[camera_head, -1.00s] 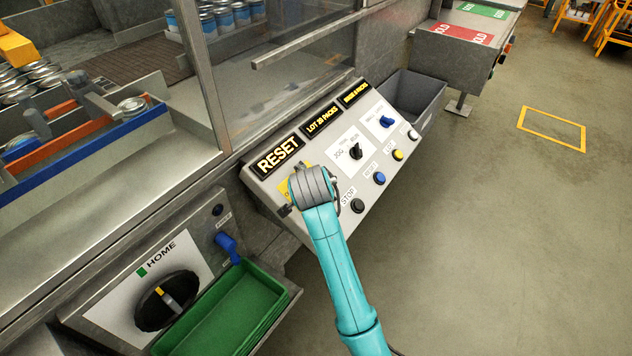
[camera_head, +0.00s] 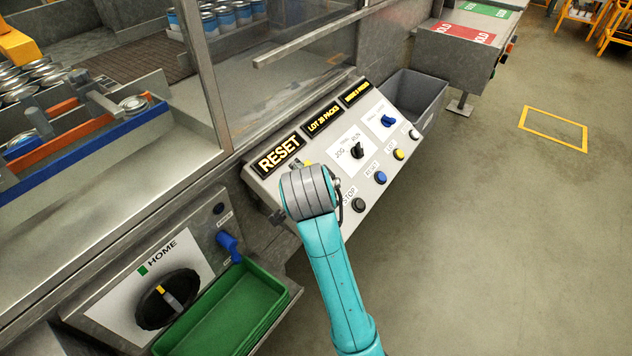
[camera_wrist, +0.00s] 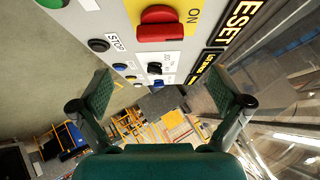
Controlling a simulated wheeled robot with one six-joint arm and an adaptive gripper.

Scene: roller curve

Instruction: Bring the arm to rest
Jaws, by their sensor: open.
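My arm is turquoise with a grey wrist and reaches up in front of the control panel (camera_head: 378,178) in the head view. In that view my gripper is hidden behind the wrist. In the wrist view my gripper (camera_wrist: 160,98) is open, its two green fingers wide apart with nothing between them. A red rotary switch (camera_wrist: 160,24) on a yellow plate marked ON lies just above the fingers in that view, apart from them. The panel's displays read RESET, LOT 20 PACKS and a third line too small to read.
Below left are the HOME dial (camera_head: 165,300), a blue handle (camera_head: 229,245) and a green tray (camera_head: 225,312). A grey bin (camera_head: 416,95) stands beyond the panel. A glass guard (camera_head: 275,75) rises behind it. The floor to the right is open.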

